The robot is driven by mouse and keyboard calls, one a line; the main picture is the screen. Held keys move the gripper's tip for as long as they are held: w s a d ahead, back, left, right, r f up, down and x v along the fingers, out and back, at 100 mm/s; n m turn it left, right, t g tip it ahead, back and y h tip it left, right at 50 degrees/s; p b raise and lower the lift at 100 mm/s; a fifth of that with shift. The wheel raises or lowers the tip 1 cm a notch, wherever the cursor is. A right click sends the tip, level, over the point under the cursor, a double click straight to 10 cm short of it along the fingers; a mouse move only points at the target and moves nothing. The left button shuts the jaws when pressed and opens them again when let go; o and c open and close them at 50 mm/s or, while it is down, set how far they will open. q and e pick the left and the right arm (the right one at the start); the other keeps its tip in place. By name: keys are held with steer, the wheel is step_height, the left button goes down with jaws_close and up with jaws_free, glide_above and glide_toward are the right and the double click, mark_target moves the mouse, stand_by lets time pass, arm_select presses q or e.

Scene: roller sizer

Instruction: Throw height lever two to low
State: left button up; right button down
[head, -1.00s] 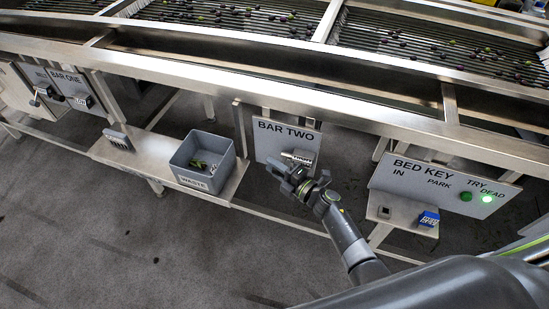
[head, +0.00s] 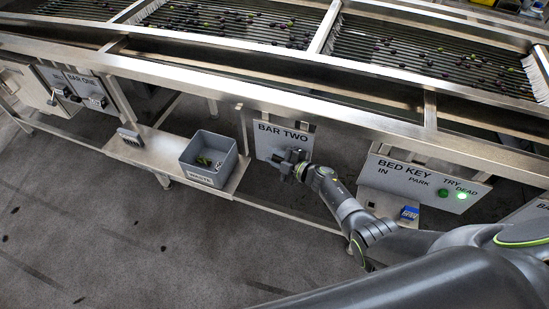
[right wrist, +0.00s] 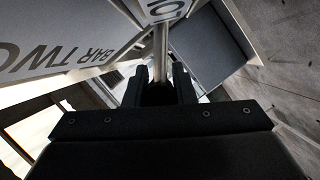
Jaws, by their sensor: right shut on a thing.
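The BAR TWO panel (head: 264,145) hangs under the steel frame at mid-view. My right gripper (head: 284,158) is right at its face and hides most of the lever in the head view. In the right wrist view, a thin metal lever (right wrist: 161,48) runs down between the fingers of my right gripper (right wrist: 161,88), which are shut on it. A white label plate (right wrist: 164,8) with dark letters, partly cut off, shows at the lever's far end. The panel's lettering is upside down there (right wrist: 45,35). I cannot tell the lever's setting. My left gripper is not in view.
A grey WASTE bin (head: 207,178) with green bits inside stands on the steel shelf left of the panel. The BED KEY panel (head: 410,180) with a lit green lamp is at right, a blue box (head: 409,213) below it. The BAR ONE panel (head: 86,90) is far left.

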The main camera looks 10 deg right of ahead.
steer(key=shift+w+r, duration=0.1)
steer(key=shift+r, duration=0.05)
steer(key=c, duration=1.2)
jaws_free()
steer(key=p+v, duration=0.2)
steer(key=v, duration=1.5)
steer(key=shift+d, duration=0.2)
steer(key=shift+s, duration=0.25)
